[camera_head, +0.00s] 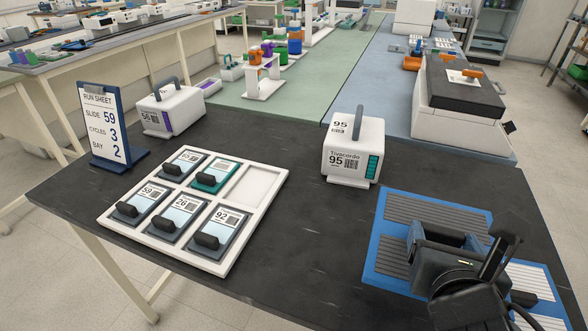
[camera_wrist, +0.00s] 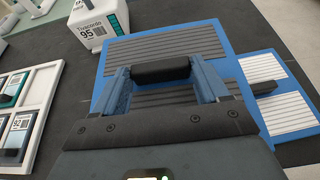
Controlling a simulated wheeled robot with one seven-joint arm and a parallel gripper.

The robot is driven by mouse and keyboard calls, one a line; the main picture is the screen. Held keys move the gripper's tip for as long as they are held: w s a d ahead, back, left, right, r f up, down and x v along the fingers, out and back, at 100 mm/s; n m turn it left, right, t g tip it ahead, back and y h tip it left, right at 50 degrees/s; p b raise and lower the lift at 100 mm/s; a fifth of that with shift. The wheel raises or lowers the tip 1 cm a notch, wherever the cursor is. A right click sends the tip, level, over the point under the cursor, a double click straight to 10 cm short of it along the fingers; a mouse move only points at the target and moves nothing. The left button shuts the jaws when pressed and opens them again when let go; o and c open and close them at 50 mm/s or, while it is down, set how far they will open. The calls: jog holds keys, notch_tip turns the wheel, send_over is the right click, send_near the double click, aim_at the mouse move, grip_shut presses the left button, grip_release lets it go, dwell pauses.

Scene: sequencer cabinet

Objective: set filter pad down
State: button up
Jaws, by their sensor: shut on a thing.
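My gripper (camera_head: 447,243) is at the right of the black bench, low over a blue tray with ribbed panels. In the wrist view its two blue fingers (camera_wrist: 163,80) are shut on a black bar-shaped grip (camera_wrist: 160,69), which I take to be the filter pad's handle. Dark grey ribbed panels (camera_head: 438,214) fill the tray's left part and white ribbed panels (camera_head: 530,281) its right part. The fingers and wrist hide much of the pad. I cannot tell whether it touches the blue tray (camera_wrist: 107,65).
A white box labelled 95 (camera_head: 352,148) stands behind and left of the blue tray. A white rack (camera_head: 246,235) holds several slide cassettes and has one empty pocket. A run sheet stand (camera_head: 105,125) and another white box (camera_head: 170,109) are at the far left. Bare bench lies between rack and tray.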

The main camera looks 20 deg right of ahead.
jog(key=shift+w+d, duration=0.15)
jog(key=shift+w, duration=0.2)
jog(key=w+a+f, duration=0.4)
jog(key=w+a, duration=0.1)
jog(key=w+a+f, duration=0.2)
jog(key=a+f, duration=0.1)
jog(key=shift+w+a, duration=0.2)
jog(key=shift+w, duration=0.15)
jog(key=shift+a+f+b, duration=0.1)
jog(key=shift+f+b, duration=0.2)
jog(key=shift+f, duration=1.65)
jog(key=shift+f, duration=0.1)
jog(key=o, duration=1.1)
jog(key=v, duration=1.2)
